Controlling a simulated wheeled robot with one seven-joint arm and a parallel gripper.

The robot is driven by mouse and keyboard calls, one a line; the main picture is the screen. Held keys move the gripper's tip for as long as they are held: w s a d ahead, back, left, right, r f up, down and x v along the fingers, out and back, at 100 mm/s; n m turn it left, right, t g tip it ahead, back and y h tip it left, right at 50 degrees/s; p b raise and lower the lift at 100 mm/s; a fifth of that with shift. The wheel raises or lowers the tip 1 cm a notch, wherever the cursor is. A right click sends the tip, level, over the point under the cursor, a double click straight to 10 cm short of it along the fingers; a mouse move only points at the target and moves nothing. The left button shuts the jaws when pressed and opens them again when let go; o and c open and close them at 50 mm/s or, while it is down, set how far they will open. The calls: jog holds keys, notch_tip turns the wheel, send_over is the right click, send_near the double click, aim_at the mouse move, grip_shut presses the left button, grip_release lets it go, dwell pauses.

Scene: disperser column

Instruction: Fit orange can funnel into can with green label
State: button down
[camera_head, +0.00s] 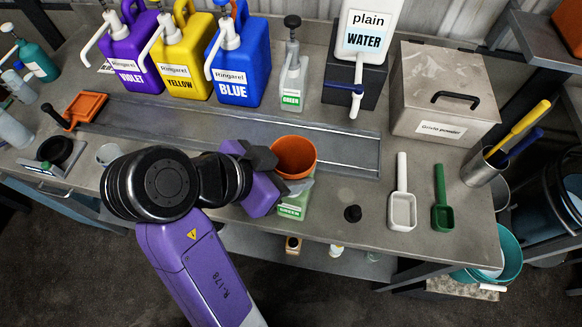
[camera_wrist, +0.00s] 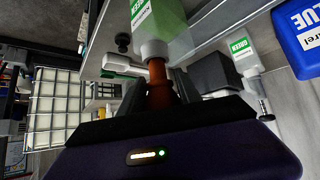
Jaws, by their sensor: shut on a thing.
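My gripper (camera_head: 268,163) is shut on the orange can funnel (camera_head: 295,153), near the front edge of the bench. In the head view the funnel's wide mouth faces up. The can with green label (camera_head: 292,207) stands directly below it, partly hidden by the funnel and my gripper. The wrist view shows the orange funnel (camera_wrist: 160,90) between the dark fingers, its narrow end meeting the translucent can (camera_wrist: 180,44). I cannot tell how deep the spout sits.
A black cap (camera_head: 352,213), a white scoop (camera_head: 402,200) and a green scoop (camera_head: 442,205) lie to the right. Behind are a green-labelled bottle (camera_head: 291,80), a blue canister (camera_head: 236,65) and a water dispenser (camera_head: 366,35). The rail's channel (camera_head: 230,130) is clear.

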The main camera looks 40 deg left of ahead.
jog(key=shift+f+b, duration=0.8)
jog(key=shift+f, duration=0.85)
dwell(1.1)
jog(key=c, duration=0.8)
grip_release()
jog(key=shift+s+f, duration=0.1)
jog(key=shift+o, duration=0.2)
jog(key=p+v, duration=0.3)
jog(key=v, duration=0.5)
